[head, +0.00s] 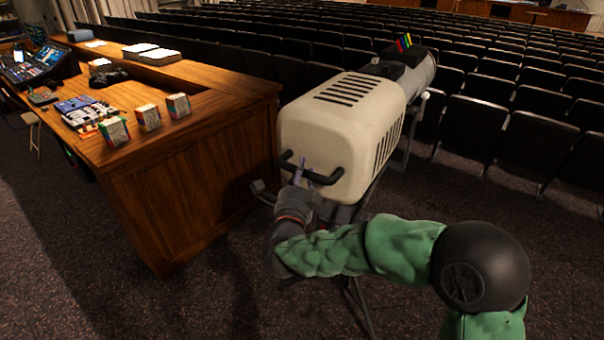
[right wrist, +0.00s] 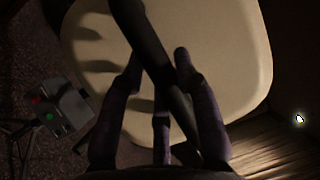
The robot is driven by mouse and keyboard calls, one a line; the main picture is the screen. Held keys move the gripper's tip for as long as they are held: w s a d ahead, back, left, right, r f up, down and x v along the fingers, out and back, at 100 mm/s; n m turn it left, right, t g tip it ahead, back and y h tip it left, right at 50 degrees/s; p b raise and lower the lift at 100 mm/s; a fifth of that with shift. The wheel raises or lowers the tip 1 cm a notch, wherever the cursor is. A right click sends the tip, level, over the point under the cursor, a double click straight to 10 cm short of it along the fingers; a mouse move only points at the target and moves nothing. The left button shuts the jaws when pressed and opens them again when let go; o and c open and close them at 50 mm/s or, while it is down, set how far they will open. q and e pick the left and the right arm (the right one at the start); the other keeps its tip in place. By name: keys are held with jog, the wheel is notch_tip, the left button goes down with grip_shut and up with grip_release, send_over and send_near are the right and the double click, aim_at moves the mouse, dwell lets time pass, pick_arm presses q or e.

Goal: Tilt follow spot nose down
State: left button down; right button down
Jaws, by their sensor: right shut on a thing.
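My right gripper (head: 300,185) is at this handle, at the left part of the near end. In the right wrist view, the fingers (right wrist: 158,75) are around the black handle (right wrist: 160,70), shut on it, with the cream housing (right wrist: 215,45) behind. The finger contact is partly dark. My left gripper is not in view.
A wooden desk (head: 190,165) stands close to the left of the spot, with a mixing console (head: 28,65), several small boxes and papers on it. Rows of dark seats (head: 510,100) fill the back and right. A grey box with red and green buttons (right wrist: 62,112) shows in the right wrist view.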

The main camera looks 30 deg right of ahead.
jog(key=m+g+y+p, duration=0.1)
jog(key=g+p, duration=0.1)
jog(key=p, duration=0.7)
send_near(308, 122)
jog(key=x, duration=0.5)
jog(key=shift+d+f, duration=0.1)
jog(key=shift+d, duration=0.05)
jog(key=shift+d+r, duration=0.1)
jog(key=shift+r, duration=0.15)
jog(key=c, duration=0.9)
grip_release()
jog(key=shift+w, duration=0.2)
jog(key=shift+f, duration=0.1)
